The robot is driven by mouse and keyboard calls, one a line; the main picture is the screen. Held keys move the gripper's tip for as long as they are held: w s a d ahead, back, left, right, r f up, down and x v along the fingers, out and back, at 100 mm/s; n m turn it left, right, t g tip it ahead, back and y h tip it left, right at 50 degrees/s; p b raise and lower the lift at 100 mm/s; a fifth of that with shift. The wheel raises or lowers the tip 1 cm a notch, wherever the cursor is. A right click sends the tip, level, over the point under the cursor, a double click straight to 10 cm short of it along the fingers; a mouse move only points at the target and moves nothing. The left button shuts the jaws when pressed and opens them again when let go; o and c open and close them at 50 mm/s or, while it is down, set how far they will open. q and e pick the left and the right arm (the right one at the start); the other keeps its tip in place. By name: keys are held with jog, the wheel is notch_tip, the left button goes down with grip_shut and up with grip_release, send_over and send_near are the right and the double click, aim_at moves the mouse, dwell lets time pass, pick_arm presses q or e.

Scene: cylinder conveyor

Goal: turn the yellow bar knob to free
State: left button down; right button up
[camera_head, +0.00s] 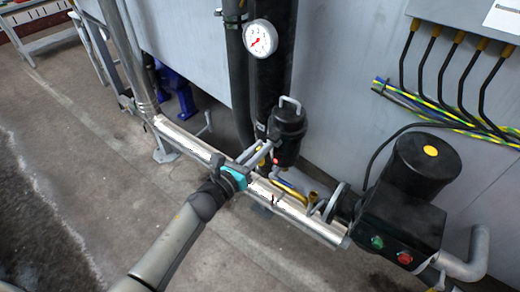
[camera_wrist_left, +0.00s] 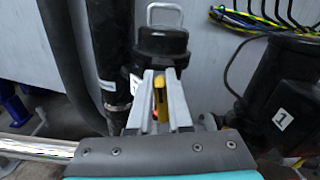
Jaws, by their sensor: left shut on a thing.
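The yellow bar knob (camera_wrist_left: 160,98) shows upright between the two grey fingers of my left gripper (camera_wrist_left: 161,80) in the left wrist view. It sits just below a black cylinder-shaped housing (camera_wrist_left: 162,45) with a pale handle loop on top. In the head view my left gripper (camera_head: 264,149) reaches over the shiny pipe to the lower part of that housing (camera_head: 287,130). The gripper is shut on the knob. The fingers hide the knob's sides and most of its mount. A small red spot shows close beside it. My right gripper is in neither view.
A shiny pipe (camera_head: 190,147) runs below my left wrist. A dial gauge (camera_head: 260,39) is above. A black motor unit (camera_head: 400,210) with green and red buttons stands at right, and cables (camera_head: 450,118) hang on the wall. The floor at left is clear.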

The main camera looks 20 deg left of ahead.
pick_arm(q)
jog(key=n, duration=0.4)
jog(key=shift+w+a+f+n, duration=0.15)
jog(key=shift+a+n, duration=0.15)
jog(key=shift+a, duration=0.1)
jog(key=shift+d+f+n+p, duration=0.25)
jog(key=shift+f+n, duration=0.45)
jog(key=shift+n, duration=3.95)
jog(key=shift+d+f+n+p, duration=0.1)
jog(key=shift+f+n+p, duration=0.45)
jog(key=shift+n, duration=4.05)
jog(key=shift+d+f+n+p, duration=0.1)
jog(key=shift+f+n, duration=0.75)
jog(key=shift+n, duration=3.8)
jog(key=c, duration=0.8)
grip_release()
jog(key=shift+c, duration=0.2)
